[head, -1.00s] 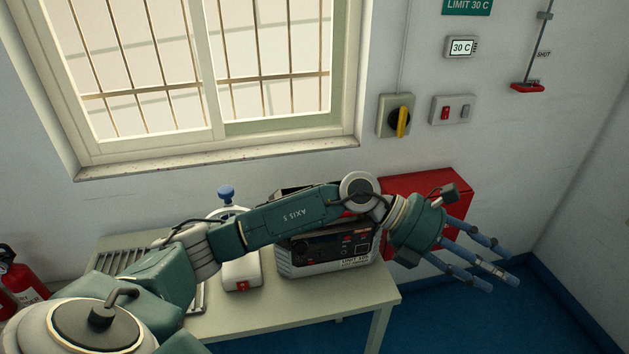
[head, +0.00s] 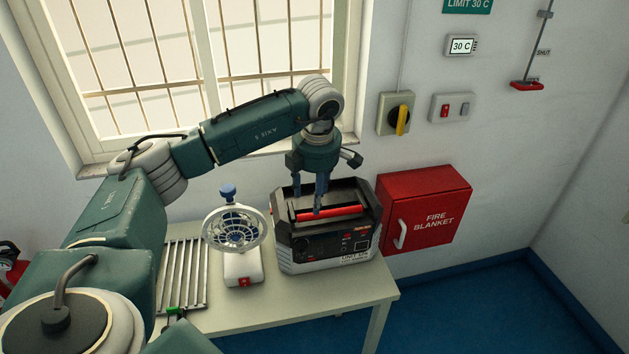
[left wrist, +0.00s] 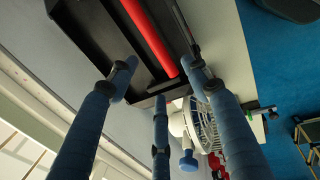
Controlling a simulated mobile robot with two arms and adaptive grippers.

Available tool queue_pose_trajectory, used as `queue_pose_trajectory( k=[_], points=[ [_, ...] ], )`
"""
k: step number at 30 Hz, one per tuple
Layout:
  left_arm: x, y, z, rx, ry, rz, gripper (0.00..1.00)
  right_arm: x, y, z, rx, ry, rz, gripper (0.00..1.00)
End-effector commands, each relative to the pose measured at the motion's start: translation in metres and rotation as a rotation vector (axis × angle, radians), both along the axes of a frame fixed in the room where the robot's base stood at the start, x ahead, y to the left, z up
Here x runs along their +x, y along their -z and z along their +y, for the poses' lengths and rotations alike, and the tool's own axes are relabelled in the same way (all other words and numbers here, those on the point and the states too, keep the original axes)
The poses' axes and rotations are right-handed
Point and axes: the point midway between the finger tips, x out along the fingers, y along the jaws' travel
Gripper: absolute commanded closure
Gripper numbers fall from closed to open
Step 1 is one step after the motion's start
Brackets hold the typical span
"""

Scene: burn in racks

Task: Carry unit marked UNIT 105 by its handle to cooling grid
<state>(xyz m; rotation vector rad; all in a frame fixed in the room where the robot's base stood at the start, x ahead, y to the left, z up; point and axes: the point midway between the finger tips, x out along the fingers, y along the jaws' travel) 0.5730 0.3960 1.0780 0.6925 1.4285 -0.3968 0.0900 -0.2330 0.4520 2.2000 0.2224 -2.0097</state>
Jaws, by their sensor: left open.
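The unit (head: 300,256), a black and grey box with a red bar handle (head: 340,211) across its top, stands on the table; its front label is too small to read surely. My left gripper (head: 312,198) points down over the left part of the handle, fingers open and empty. In the left wrist view the red handle (left wrist: 152,40) runs past the spread blue fingers (left wrist: 158,80), above the unit's dark top (left wrist: 92,22). Whether a finger touches it I cannot tell. The cooling grid (head: 184,264), a slatted metal rack, lies empty at the table's left.
A white fan (head: 240,268) with a round cage and blue knob stands between the grid and the unit. A red fire blanket box (head: 428,212) hangs on the wall right of the unit. A window is behind my arm.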

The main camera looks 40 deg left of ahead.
Motion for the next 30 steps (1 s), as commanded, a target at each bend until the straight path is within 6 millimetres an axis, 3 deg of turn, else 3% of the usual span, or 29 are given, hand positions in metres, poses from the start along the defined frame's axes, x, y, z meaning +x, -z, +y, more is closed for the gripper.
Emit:
queue_pose_trajectory(
  k=[6, 12, 23, 26, 30],
  points=[
    [0.004, 0.037, 0.006, -0.001, 0.001, 0.004, 0.52, 0.0, -0.016, -0.001, -0.001, 0.0, 0.0, 0.6],
    [0.007, 0.059, 0.009, -0.002, 0.001, 0.001, 0.52, 0.0, -0.022, -0.002, -0.002, -0.001, 0.0, 0.6],
    [0.009, 0.067, 0.009, -0.002, 0.003, -0.001, 0.52, 0.001, -0.022, -0.004, -0.005, -0.002, -0.001, 0.6],
    [0.009, 0.067, 0.009, -0.002, 0.003, -0.001, 0.66, 0.0, -0.022, -0.004, -0.005, -0.002, -0.001, 0.6],
    [0.009, 0.067, 0.009, -0.003, 0.002, -0.001, 0.93, 0.001, -0.022, -0.004, -0.004, -0.002, -0.001, 0.6]
  ],
)
